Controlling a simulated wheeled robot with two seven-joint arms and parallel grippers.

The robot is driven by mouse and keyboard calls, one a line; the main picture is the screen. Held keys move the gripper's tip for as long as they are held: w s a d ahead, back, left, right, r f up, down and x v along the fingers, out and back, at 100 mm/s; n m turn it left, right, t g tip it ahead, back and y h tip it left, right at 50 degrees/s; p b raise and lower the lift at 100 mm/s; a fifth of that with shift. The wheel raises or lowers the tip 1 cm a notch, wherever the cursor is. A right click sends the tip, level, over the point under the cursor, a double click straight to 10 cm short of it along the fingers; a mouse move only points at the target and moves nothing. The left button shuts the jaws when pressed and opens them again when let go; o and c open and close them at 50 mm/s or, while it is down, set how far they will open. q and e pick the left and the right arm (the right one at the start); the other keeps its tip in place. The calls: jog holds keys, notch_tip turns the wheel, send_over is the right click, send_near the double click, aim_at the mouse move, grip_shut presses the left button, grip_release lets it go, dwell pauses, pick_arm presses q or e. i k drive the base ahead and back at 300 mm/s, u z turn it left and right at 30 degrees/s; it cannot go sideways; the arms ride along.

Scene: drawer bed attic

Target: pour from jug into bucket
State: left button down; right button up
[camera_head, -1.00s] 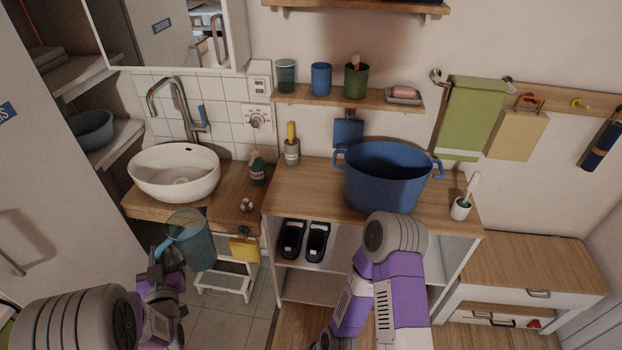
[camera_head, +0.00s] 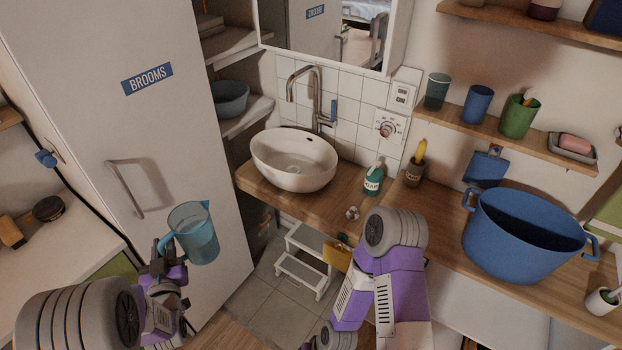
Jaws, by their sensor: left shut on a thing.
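A translucent blue jug (camera_head: 199,236) is held upright in the air at the lower left, in front of the white cabinet. My left gripper (camera_head: 168,256) is shut on the jug at its handle side. A large blue bucket (camera_head: 518,240) with two side handles stands on the wooden counter at the right, well apart from the jug. I cannot make out any contents in the jug, and the bucket's bottom is hidden. My right arm comes up in the lower middle, but its gripper is not visible.
A white sink (camera_head: 293,172) with a tap sits on the wooden counter (camera_head: 421,228). A soap bottle (camera_head: 373,179) and a brush holder (camera_head: 415,170) stand between sink and bucket. A white step stool (camera_head: 303,262) is on the floor below. A white cup (camera_head: 602,301) is right of the bucket.

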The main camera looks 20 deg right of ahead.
aim_at(517, 236)
jog(key=z, duration=4.7)
jog(key=i, duration=1.5)
jog(key=u, duration=1.85)
